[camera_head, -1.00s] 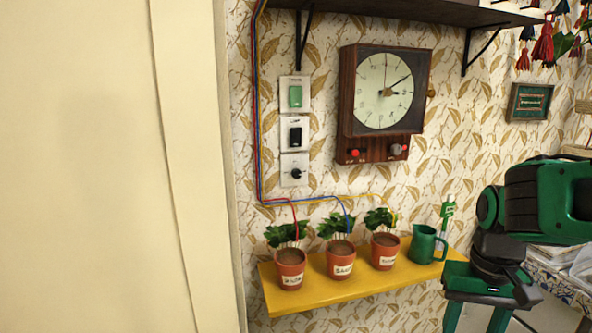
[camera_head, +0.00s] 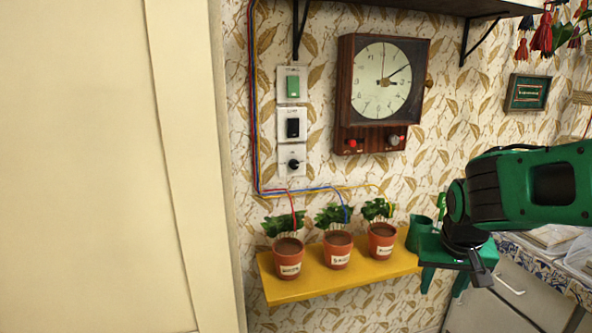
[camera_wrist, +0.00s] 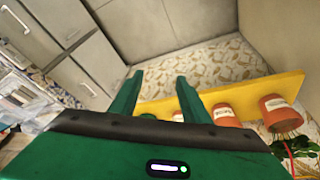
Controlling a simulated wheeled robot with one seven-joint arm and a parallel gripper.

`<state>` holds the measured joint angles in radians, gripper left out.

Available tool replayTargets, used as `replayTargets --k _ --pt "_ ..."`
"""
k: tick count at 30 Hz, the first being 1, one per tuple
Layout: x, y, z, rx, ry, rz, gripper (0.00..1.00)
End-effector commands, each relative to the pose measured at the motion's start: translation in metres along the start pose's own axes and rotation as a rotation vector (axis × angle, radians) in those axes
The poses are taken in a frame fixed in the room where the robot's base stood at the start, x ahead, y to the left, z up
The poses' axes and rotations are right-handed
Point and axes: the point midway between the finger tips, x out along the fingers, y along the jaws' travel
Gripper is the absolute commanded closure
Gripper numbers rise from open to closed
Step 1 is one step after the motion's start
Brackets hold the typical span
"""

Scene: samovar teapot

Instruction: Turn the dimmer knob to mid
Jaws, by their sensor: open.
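The dimmer knob (camera_head: 293,164) is a small black round knob on the lowest of three white wall plates, left of the clock. Its pointer setting is too small to read. My gripper (camera_head: 443,288) is at the right end of the yellow shelf, well to the right of the knob and lower. Its two green fingers point down, apart and with nothing between them. In the wrist view my gripper (camera_wrist: 160,78) also shows spread fingers. The knob does not show in the wrist view.
A green switch (camera_head: 293,87) and a black switch (camera_head: 293,128) are above the knob. Below, several potted plants with wires stand on the yellow shelf (camera_head: 350,281). A green jug (camera_head: 418,232) is partly hidden by my arm. A wooden clock (camera_head: 383,80) hangs right.

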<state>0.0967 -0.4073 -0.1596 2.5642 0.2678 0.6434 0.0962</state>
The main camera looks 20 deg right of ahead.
Motion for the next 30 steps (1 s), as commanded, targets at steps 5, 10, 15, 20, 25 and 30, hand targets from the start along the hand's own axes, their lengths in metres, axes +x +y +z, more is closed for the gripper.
replayTargets --k 5,10,15,20,25,30 --pt "0.009 -0.043 -0.075 -0.042 0.275 -0.004 0.57" --pt "-0.003 -0.1 -0.136 -0.091 0.542 -0.062 0.57" --pt "-0.031 -0.172 -0.176 -0.156 0.799 -0.174 0.57" --pt "-0.068 -0.243 -0.19 -0.223 1.013 -0.321 0.57" --pt "-0.101 -0.296 -0.186 -0.273 1.159 -0.458 0.57" --pt "-0.115 -0.316 -0.182 -0.292 1.215 -0.518 0.57"
